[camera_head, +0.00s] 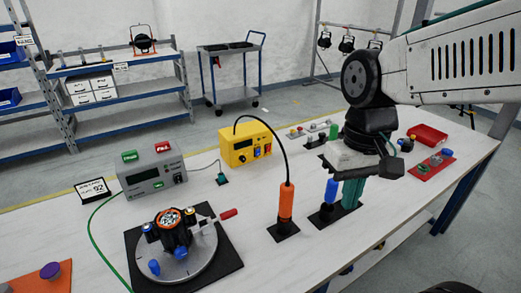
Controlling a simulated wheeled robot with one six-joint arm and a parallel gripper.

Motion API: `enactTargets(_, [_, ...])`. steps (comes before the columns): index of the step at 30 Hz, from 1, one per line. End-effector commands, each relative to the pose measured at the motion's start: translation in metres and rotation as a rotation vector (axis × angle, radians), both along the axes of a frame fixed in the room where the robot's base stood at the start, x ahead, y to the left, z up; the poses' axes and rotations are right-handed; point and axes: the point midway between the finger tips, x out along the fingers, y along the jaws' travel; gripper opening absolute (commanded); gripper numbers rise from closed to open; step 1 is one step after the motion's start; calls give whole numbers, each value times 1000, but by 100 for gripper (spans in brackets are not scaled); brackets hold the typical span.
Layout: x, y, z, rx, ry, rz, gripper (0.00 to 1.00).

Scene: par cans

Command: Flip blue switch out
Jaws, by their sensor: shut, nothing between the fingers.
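Several blue parts show, and I cannot tell for sure which one is the blue switch. A small blue part (257,153) is on the front of the yellow box (246,145), beside a red part; its position is too small to read. An upright blue handle (331,190) stands on a black base (324,221) at the right. My gripper (352,206) points down just right of that handle, its teal fingers shut and empty. The wrist hides what lies behind it. I cannot tell whether the fingers touch the base.
An orange handle (286,202) with a black cable stands left of my gripper. A round dial fixture (178,250) with blue knobs, a grey box (152,172), a red tray (428,135) and a red panel (432,166) are also on the white table. The front middle is clear.

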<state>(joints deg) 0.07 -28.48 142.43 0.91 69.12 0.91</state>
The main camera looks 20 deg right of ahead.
Motion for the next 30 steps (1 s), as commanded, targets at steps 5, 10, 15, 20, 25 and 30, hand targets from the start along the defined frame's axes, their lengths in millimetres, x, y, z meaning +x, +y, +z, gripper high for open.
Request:
enactTargets(5, [53, 4, -14, 22, 34, -77, 0])
enactTargets(10, [109, 7, -33, 43, 32, -189, 0])
enactTargets(15, [170, 10, -59, 64, 11, -336, 0])
enactTargets(20, [231, 12, -91, 89, -24, -502, 0])
enactTargets(25, [300, 12, -128, 126, -85, -721, 0])
enactTargets(30, [375, 10, -153, 199, -193, -988, 0])
